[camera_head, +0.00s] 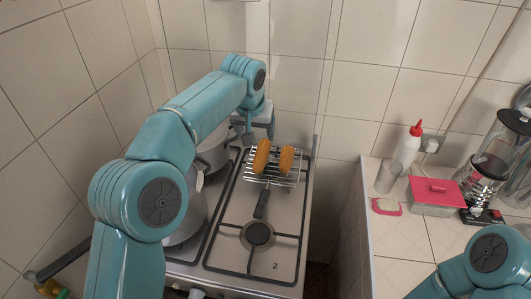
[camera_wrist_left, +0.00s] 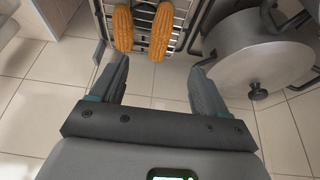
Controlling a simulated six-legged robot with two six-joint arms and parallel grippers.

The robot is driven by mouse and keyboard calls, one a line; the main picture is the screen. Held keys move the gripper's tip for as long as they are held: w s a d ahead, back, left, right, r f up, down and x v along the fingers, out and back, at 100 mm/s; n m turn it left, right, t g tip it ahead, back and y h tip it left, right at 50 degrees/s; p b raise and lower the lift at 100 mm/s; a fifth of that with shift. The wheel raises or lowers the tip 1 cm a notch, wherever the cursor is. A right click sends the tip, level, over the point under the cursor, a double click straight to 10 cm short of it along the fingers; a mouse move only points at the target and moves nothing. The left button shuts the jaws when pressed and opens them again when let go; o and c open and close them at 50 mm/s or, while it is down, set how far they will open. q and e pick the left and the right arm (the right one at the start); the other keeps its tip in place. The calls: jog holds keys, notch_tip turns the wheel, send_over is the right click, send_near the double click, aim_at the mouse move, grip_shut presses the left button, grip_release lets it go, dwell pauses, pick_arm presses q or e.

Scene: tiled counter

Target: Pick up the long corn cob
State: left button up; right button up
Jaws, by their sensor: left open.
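Two orange-yellow corn cobs lie side by side on a wire grill rack (camera_head: 283,181) over the stove. The left cob in the head view (camera_head: 261,157) looks the longer one; it appears as the right cob in the left wrist view (camera_wrist_left: 161,32). The shorter cob (camera_head: 286,159) is on the left in the wrist view (camera_wrist_left: 122,29). My left gripper (camera_head: 260,135) is open and empty, just behind the cobs in the head view. In the wrist view its fingers (camera_wrist_left: 156,68) are spread, with the cobs beyond the tips. My right gripper is out of view.
Metal pots (camera_head: 212,150) stand on the stove left of the rack; a lidded pot (camera_wrist_left: 255,55) is close to my left gripper's right finger in the wrist view. A tiled wall is behind. A bottle (camera_head: 407,148), red-lidded box (camera_head: 437,195) and blender (camera_head: 497,160) occupy the right counter.

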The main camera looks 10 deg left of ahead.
pick_arm(q)
jog(key=p, duration=0.2)
send_near(260, 155)
jog(key=x, duration=0.4)
jog(key=shift+f, duration=0.45)
jog(key=shift+w+f, duration=0.15)
jog(key=shift+f, duration=0.15)
jog(key=p+x, duration=0.2)
jog(key=x, duration=0.2)
jog(key=shift+w+f+p, duration=0.15)
jog(key=shift+p, duration=0.2)
jog(key=shift+w+f, duration=0.2)
jog(key=shift+f, duration=0.2)
jog(key=shift+s+r, duration=0.1)
jog(key=shift+s, duration=0.05)
jog(key=c, duration=1.1)
